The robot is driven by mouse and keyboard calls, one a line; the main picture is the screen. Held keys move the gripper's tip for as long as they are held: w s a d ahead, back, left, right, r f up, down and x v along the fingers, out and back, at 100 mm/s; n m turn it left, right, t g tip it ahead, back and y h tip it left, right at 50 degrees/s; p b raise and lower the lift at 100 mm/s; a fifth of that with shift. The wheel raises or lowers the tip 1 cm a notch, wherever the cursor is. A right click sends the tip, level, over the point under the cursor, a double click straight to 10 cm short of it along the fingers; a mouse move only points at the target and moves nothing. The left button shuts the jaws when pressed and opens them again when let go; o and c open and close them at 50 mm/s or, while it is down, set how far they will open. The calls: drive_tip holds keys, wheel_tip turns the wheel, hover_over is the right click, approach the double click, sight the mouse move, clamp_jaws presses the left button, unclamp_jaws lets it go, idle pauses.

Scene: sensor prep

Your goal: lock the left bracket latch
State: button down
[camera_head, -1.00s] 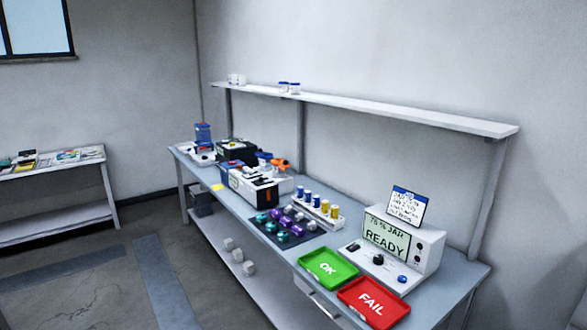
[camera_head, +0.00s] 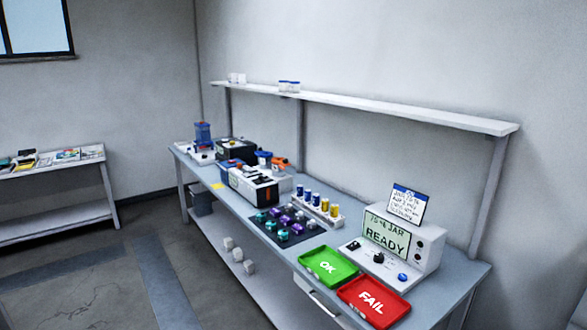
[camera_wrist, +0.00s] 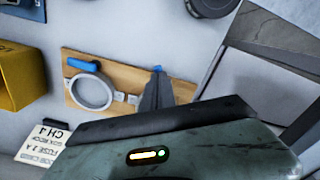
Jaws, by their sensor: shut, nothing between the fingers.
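In the wrist view a wooden board (camera_wrist: 187,92) carries a grey metal ring bracket (camera_wrist: 75,100) with a blue latch lever (camera_wrist: 83,65) at its upper left. A small metal fitting (camera_wrist: 119,97) sits right of the ring. My gripper (camera_wrist: 157,84) is shut and empty, its dark grey fingers over the right half of the board. A small blue piece (camera_wrist: 157,69) shows at the fingertips; whether they touch it I cannot tell. The fingers hide part of the board behind them. I cannot make out the bracket or my gripper in the head view.
A yellow box (camera_wrist: 18,78) and a printed card (camera_wrist: 42,140) lie left of the board. A dark round object (camera_wrist: 211,5) is above it. In the head view the bench (camera_head: 455,283) holds a green tray (camera_head: 328,281), a red tray (camera_head: 348,295) and a READY display unit (camera_head: 428,250).

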drive_tip(key=shift+f+b, duration=0.3)
drive_tip(key=shift+f, duration=0.15)
drive_tip(key=shift+w+a, duration=0.35)
drive_tip(key=shift+a, duration=0.2)
idle(0.9)
drive_tip(key=shift+w+a, duration=0.25)
drive_tip(key=shift+w, duration=0.4)
idle(1.2)
drive_tip(key=shift+r, duration=0.1)
drive_tip(key=r+p, duration=0.6)
drive_tip(key=shift+s+d, duration=0.1)
drive_tip(key=shift+d, duration=0.15)
idle(0.4)
